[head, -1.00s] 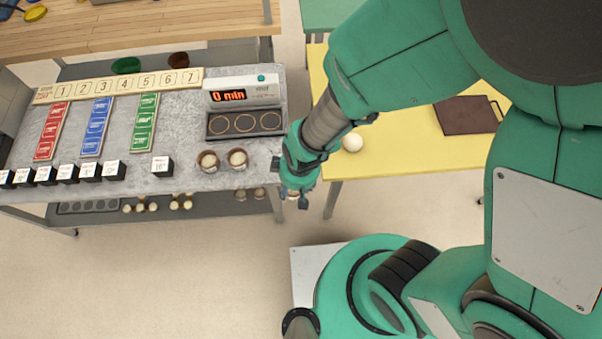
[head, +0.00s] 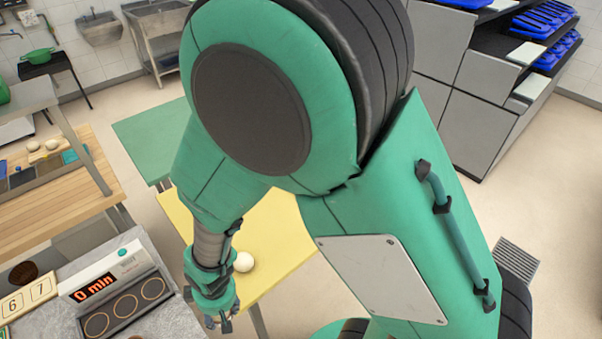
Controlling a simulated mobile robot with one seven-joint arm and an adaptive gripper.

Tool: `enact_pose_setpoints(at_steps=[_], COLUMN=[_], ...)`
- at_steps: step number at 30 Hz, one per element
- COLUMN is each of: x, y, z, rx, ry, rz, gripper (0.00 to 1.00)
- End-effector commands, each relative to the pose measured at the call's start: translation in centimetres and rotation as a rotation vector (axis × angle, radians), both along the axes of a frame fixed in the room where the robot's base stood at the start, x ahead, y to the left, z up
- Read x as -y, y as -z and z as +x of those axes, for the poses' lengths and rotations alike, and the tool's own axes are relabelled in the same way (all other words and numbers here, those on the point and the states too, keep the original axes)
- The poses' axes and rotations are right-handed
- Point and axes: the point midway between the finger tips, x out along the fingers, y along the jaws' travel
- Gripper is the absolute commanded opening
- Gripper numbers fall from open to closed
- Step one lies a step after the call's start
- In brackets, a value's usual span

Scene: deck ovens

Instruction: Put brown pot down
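My gripper (head: 219,322) points down at the lower middle, just right of the grey counter (head: 165,318) and in front of the yellow table (head: 275,250). Its fingertips are small and partly hidden, so I cannot tell whether it is open or shut or holds anything. A dark brown, round pot or bowl (head: 22,272) shows at the left, behind the numbered strip, apart from my gripper. No brown pot is clearly visible in my gripper.
A white ball (head: 243,262) lies on the yellow table beside my arm. A green table (head: 150,140) stands behind. Open floor lies right of the yellow table.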

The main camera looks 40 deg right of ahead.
Motion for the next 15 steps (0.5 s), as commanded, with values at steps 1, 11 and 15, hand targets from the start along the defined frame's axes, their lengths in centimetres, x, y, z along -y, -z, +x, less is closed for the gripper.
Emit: enact_pose_setpoints(at_steps=[1, 11, 15], x=[1.0, 7.2, 10.0], y=[0.0, 0.0, -0.1], z=[0.6, 3.4, 4.2], rx=[0.0, -0.003, -0.003], ry=[0.035, 0.262, 0.357], rz=[0.0, 0.0, -0.001], gripper=[0.21, 0.21, 0.21])
